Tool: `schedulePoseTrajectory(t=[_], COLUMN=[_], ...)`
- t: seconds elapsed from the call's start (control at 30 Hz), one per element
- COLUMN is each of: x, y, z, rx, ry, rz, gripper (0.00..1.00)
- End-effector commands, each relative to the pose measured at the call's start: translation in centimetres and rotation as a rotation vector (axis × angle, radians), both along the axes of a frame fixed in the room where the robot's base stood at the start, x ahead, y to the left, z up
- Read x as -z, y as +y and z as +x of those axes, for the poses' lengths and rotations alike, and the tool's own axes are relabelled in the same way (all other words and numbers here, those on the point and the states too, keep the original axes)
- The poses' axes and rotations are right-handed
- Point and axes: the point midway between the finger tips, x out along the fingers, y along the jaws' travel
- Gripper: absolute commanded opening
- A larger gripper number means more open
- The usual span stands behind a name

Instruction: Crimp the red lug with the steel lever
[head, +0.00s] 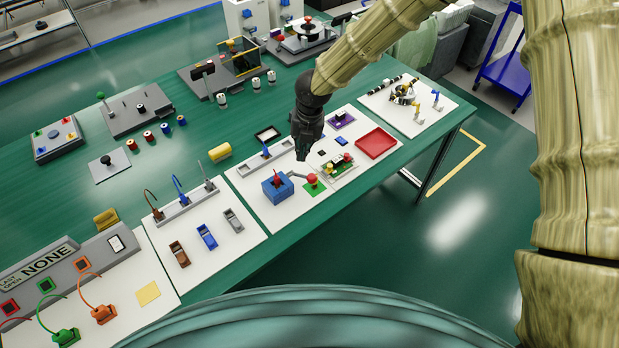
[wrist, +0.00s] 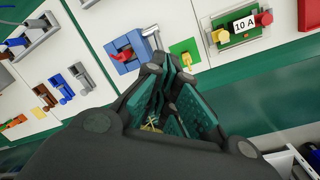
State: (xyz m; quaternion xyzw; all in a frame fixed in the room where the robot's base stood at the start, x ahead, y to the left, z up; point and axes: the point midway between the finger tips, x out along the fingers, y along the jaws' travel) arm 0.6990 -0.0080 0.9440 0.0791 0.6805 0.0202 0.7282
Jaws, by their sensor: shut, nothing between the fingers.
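A blue crimping block (head: 278,189) stands on a white panel in the head view, and it also shows in the wrist view (wrist: 125,65). A red piece, seemingly the red lug (head: 277,179), sits at its top; the wrist view shows it too (wrist: 122,54). My gripper (head: 302,158) is shut and empty, above and behind the lever. In the wrist view its fingertips (wrist: 172,66) hide part of the lever area. I cannot tell any contact.
A board with red and yellow knobs (head: 338,166) and a red tray (head: 376,143) lie to the right. Brown, blue and grey holders (head: 207,236) lie on the panel to the left. The table's front edge runs close by the block. Green tabletop behind is partly clear.

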Motion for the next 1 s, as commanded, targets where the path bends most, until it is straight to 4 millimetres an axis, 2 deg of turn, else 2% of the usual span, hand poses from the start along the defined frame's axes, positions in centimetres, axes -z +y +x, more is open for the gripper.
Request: schedulePoseTrajectory(t=[0.1, 0.3, 1.0], x=[1.3, 2.2, 2.3], y=[-0.4, -0.8, -0.9], z=[-0.5, -1.0, -1.2], rx=[-0.001, 0.0, -0.001], ry=[0.002, 0.002, 0.002], rz=[0.0, 0.0, 0.0], gripper=[0.0, 0.0, 0.0])
